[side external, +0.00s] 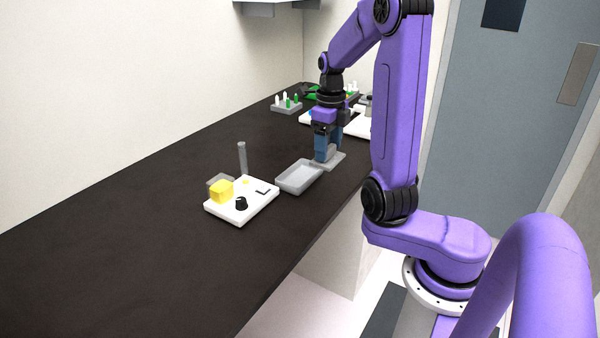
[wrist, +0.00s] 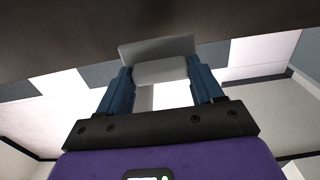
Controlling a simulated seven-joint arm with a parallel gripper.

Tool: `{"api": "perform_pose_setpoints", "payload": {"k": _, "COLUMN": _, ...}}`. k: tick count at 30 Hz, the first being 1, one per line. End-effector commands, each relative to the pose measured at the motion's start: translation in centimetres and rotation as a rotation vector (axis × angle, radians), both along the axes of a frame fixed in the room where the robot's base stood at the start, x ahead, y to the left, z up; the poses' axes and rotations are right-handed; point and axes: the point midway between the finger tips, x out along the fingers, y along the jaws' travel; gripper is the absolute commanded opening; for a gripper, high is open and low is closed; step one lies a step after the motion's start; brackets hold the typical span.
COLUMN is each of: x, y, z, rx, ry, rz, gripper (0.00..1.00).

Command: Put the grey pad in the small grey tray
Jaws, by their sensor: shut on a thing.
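My gripper (side external: 326,153) has blue fingers pointing down, shut on the grey pad (side external: 332,162) near the right edge of the dark bench. In the wrist view the fingers of my gripper (wrist: 161,73) clasp a light grey block, with the wider flat part of the pad (wrist: 150,48) just beyond it. The small grey tray (side external: 299,177) lies just left of the pad, on the near side, and looks empty. I cannot tell whether the pad touches the bench or hangs slightly above it.
A rack (side external: 286,107) with white and green vials is farther back. The bench's left front is clear.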

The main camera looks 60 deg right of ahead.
Motion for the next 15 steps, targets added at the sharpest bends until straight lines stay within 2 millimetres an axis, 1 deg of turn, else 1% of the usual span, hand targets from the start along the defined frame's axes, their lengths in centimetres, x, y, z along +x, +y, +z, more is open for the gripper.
{"api": "perform_pose_setpoints", "payload": {"k": 13, "x": 7.2, "y": -3.2, "z": -3.6, "rx": 0.002, "ry": 0.002, "rz": 0.005, "gripper": 0.32}}
{"api": "perform_pose_setpoints", "payload": {"k": 15, "x": 8.0, "y": -3.5, "z": -4.7, "rx": 0.003, "ry": 0.004, "rz": 0.005, "gripper": 0.32}}
